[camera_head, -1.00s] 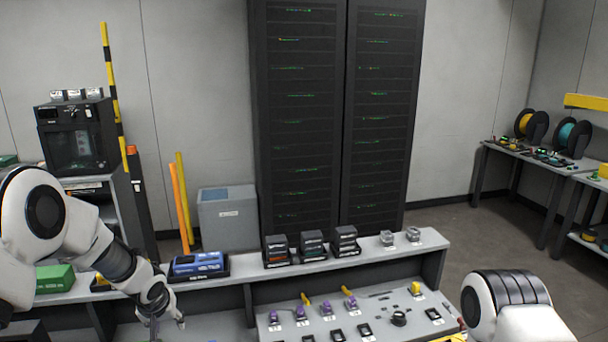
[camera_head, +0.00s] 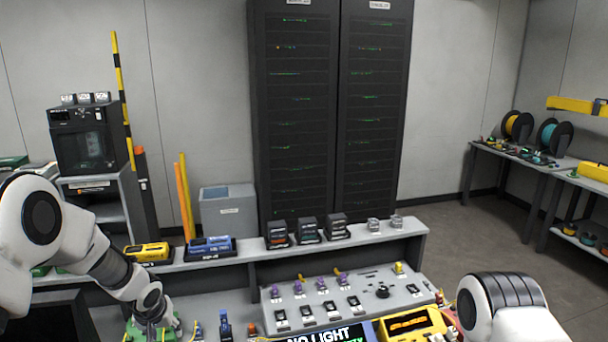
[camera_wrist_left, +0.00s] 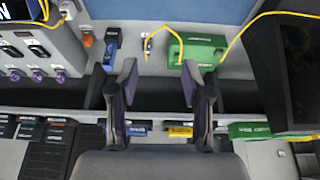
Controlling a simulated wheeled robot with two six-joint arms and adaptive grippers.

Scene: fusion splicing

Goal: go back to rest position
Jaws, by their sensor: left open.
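My left gripper (camera_head: 152,322) is low at the left of the bench in the head view, in front of the shelf. Its two fingers stand wide apart with nothing between them in the left wrist view (camera_wrist_left: 160,82). A green box (camera_wrist_left: 200,48) with a yellow cable lies just beyond the fingers in the wrist view. It shows partly behind the gripper in the head view (camera_head: 136,330). My right arm shows at the lower right of the head view, but its gripper is out of frame.
A sloped console (camera_head: 363,296) with purple-knobbed parts fills the bench middle. A screen reading NO LIGHT (camera_head: 325,337) and a yellow device (camera_head: 412,322) stand in front. A shelf (camera_head: 300,246) carries yellow, blue and black units. A dark rack (camera_head: 330,110) stands behind.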

